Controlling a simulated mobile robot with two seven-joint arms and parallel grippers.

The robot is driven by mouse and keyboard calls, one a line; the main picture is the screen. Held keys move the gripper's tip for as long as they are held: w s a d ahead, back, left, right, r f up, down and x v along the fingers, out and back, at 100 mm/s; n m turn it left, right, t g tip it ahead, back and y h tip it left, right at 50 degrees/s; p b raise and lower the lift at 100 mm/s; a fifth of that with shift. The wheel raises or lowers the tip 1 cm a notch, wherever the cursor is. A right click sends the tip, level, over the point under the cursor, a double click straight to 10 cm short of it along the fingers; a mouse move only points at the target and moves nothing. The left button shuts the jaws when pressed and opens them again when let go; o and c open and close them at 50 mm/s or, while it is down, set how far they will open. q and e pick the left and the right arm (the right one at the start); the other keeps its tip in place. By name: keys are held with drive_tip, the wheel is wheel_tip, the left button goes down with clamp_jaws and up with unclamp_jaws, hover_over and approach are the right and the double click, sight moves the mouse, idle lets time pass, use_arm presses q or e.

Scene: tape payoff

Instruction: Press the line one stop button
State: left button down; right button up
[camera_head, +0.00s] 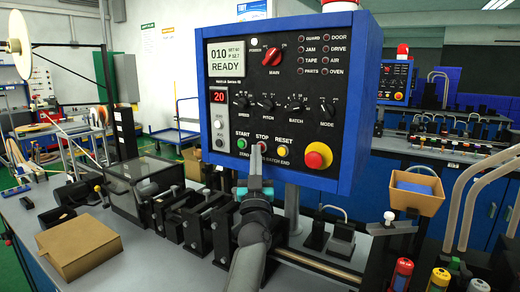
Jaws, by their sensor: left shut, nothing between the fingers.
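A blue-framed control panel (345,140) with a black face stands in the middle. Its lower row has a green START button (241,143), a red STOP button (263,146) and a yellow RESET button (282,151). My left gripper (256,153) is shut and empty, pointing up at the panel's lower edge. Its fingertips overlap the lower left part of the STOP button in the picture. I cannot tell whether they touch it. My right gripper is not in view.
A large red knob on yellow (317,155) sits right of RESET. The panel's display (226,59) reads READY. A cardboard box (78,246) lies on the grey bench at left.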

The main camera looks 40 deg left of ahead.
use_arm(q)
drive_tip(key=shift+s+d+p, duration=0.1)
drive_tip(key=shift+s+p, duration=0.35)
drive_tip(key=shift+p, duration=0.05)
drive_tip(key=s+p, duration=0.3)
drive_tip(key=s, duration=0.3)
drive_tip(key=shift+d+p, duration=0.3)
drive_tip(key=shift+p, duration=0.1)
idle(0.7)
